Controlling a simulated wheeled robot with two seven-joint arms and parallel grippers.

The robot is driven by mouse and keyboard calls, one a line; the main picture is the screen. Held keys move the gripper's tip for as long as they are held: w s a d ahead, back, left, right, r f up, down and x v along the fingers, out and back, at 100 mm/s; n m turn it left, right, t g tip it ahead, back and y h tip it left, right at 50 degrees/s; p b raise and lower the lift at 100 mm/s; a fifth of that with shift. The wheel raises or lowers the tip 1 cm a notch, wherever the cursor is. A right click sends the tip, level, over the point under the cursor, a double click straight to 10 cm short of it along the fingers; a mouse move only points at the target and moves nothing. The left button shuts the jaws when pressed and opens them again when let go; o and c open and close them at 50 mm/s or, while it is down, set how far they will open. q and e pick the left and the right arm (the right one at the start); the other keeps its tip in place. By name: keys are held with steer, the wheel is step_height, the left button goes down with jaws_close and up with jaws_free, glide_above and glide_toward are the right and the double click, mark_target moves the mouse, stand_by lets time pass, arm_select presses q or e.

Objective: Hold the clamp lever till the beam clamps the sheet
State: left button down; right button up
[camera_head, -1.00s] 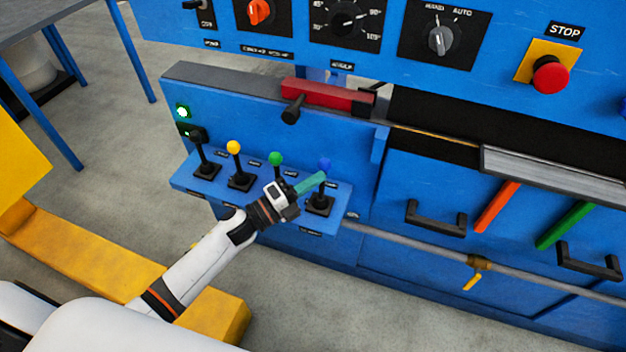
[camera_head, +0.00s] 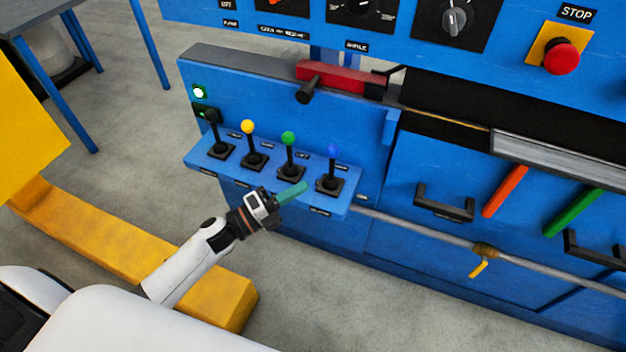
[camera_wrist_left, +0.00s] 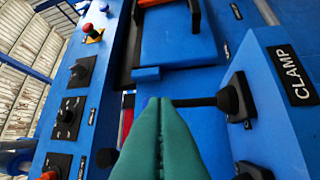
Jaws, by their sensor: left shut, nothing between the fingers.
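The blue-knobbed lever (camera_head: 335,150) stands upright at the right end of the lever shelf. In the left wrist view its black stick (camera_wrist_left: 200,101) runs behind the fingers, hiding its knob, with a CLAMP label (camera_wrist_left: 290,75) beside it. My left gripper (camera_head: 304,187) has green fingers, shut and empty, just in front and left of this lever's base, below its knob. The fingers also fill the lower middle of the left wrist view (camera_wrist_left: 160,103). They hold no lever. A grey metal bar (camera_head: 560,157) lies along the machine's right side; whether it grips a sheet cannot be told. My right gripper is out of view.
Green-knobbed (camera_head: 289,138), yellow-knobbed (camera_head: 248,127) and black-knobbed (camera_head: 212,117) levers stand left on the same shelf (camera_head: 270,182). A red stop button (camera_head: 562,56) sits upper right. Floor in front is clear beside a yellow base (camera_head: 130,255).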

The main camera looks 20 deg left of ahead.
arm_select(q)
steer(key=shift+v, duration=1.9)
